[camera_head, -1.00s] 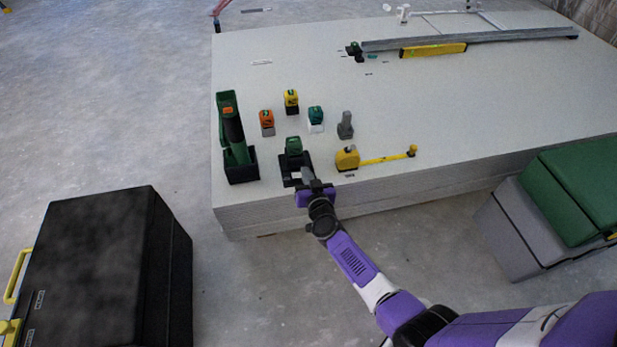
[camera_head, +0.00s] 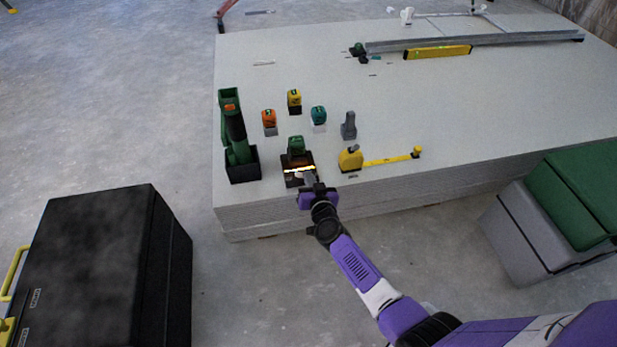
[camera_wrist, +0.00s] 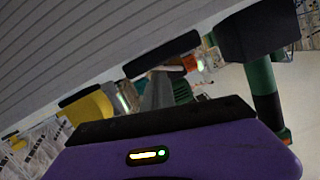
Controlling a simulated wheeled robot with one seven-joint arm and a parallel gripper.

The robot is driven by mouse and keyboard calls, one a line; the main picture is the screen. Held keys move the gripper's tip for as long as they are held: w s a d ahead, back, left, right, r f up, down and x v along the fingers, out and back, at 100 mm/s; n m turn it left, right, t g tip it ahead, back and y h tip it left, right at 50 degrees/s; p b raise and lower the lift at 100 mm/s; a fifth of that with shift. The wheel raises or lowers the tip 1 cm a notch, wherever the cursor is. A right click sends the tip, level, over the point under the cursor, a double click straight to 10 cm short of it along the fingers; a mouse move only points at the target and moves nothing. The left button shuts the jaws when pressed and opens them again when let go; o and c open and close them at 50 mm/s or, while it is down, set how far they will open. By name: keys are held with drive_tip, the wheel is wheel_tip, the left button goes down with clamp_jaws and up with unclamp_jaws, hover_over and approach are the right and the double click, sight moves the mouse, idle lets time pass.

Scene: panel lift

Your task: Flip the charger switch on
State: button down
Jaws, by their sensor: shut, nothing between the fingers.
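The black charger (camera_head: 286,163) sits near the front edge of the board stack, with a green battery (camera_head: 296,143) at its back. A bright yellow-white strip glows across the charger. In the wrist view the charger (camera_wrist: 150,56) shows partly, with an orange glow, behind my fingers. My gripper (camera_head: 309,180) is shut and empty, just in front of the charger. It also shows in the wrist view (camera_wrist: 158,88). I cannot tell whether it touches the charger. The switch itself is too small or hidden to make out.
A green tool in a black holder (camera_head: 243,168) stands left of the charger. A yellow tape measure (camera_head: 350,158) with its tape out lies to the right. Several coloured batteries stand behind. A black case (camera_head: 95,260) stands on the floor at left.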

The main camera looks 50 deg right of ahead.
drive_tip(key=shift+s+r+p, duration=0.1)
drive_tip(key=shift+r+p, duration=0.25)
drive_tip(key=shift+p, duration=0.1)
drive_tip(key=r+p, duration=0.1)
drive_tip(key=d+r+p, duration=0.1)
drive_tip(key=r+p, duration=0.1)
drive_tip(key=shift+s+d+r, duration=0.2)
drive_tip(key=shift+s+r, duration=0.05)
drive_tip(key=shift+s, duration=0.1)
drive_tip(key=p+v, duration=0.3)
drive_tip(key=v, duration=0.7)
drive_tip(key=shift+s+d+f+p, duration=0.25)
drive_tip(key=shift+d+f+p, duration=0.1)
drive_tip(key=shift+p, duration=0.05)
